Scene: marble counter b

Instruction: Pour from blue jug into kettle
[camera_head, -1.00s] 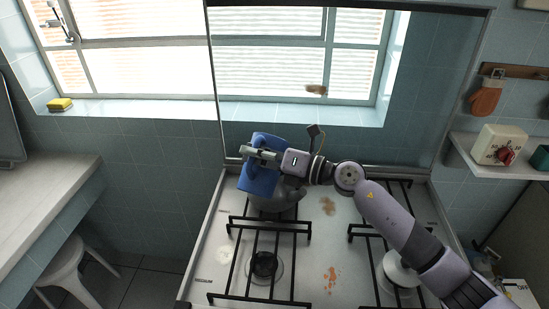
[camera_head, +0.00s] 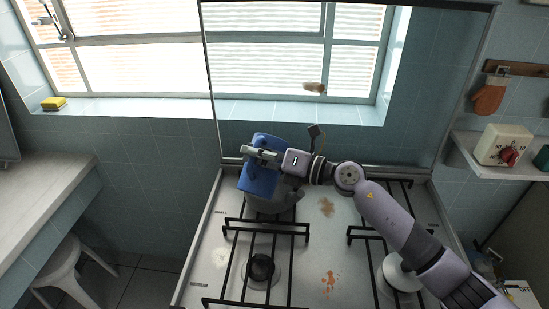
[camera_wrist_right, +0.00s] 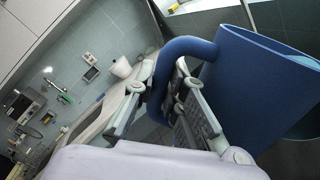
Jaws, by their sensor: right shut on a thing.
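The blue jug (camera_head: 262,179) is held up over the back left of the stove, tilted. My right gripper (camera_head: 262,154) is shut on its handle. In the right wrist view the blue jug (camera_wrist_right: 265,85) fills the right side, and its handle (camera_wrist_right: 172,70) passes between the fingers of my right gripper (camera_wrist_right: 165,105). The grey kettle (camera_head: 268,203) stands on the back left burner, below and partly behind the jug. The jug hides the kettle's top, and I cannot see any liquid. My left gripper is not in view.
The stove (camera_head: 318,235) has black pan grates (camera_head: 265,228) and brown and orange stains. A glass panel and window stand behind it. At right a shelf (camera_head: 510,160) holds a white timer-like box (camera_head: 503,144). A counter (camera_head: 40,190) and stool (camera_head: 68,265) are at left.

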